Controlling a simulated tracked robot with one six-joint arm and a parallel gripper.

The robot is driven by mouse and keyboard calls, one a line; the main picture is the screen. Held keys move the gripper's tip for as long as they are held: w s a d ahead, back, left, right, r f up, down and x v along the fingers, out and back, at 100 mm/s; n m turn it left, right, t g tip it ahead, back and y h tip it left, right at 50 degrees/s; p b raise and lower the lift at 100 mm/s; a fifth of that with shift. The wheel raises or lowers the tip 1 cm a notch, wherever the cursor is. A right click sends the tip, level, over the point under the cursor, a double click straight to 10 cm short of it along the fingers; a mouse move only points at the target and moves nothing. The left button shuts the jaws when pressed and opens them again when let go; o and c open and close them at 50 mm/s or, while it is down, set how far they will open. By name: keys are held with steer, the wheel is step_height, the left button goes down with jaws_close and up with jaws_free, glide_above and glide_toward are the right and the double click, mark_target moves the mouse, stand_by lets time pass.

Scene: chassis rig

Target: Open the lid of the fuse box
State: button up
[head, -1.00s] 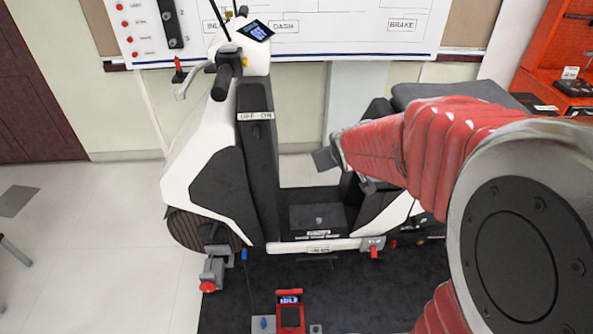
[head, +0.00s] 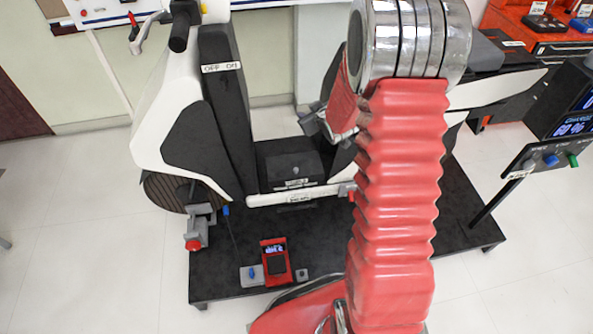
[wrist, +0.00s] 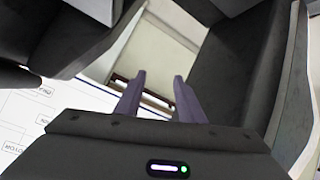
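A low black box (head: 290,165) sits on the scooter's footboard, with a small light knob or latch on its top and a small label at its front edge. It looks like the fuse box, and its top looks closed. My gripper (head: 312,122) is above and slightly right of it in the head view, apart from it. In the wrist view, the two fingers of my gripper (wrist: 158,78) are spread with an empty gap. They point between dark scooter panels, and the box cannot be made out there.
The white and black scooter (head: 165,145) stands on a dark platform (head: 220,255). A red meter (head: 275,262) lies at its front. A display stand (head: 565,115) is at right. The tall front column (head: 225,110) rises left of the box. Pale floor lies left.

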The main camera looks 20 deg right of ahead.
step_height(320, 180, down, 10)
steer(key=w+d+t+y, duration=0.1)
steer(key=d, duration=0.1)
steer(key=m+t+y, duration=0.1)
steer(key=t+y, duration=0.2)
steer(key=t, duration=0.2)
glide_toward(297, 172)
steer(key=s, duration=0.3)
steer(key=shift+w+d+f, duration=0.2)
steer(key=shift+d, duration=0.2)
steer(key=shift+w, duration=0.1)
steer(key=w+a, duration=0.1)
steer(key=w, duration=0.8)
steer(key=w+a, duration=0.1)
steer(key=w, duration=0.3)
steer(key=shift+w+a, duration=0.2)
steer(key=shift+a, duration=0.1)
steer(key=shift+c, duration=0.5)
jaws_close()
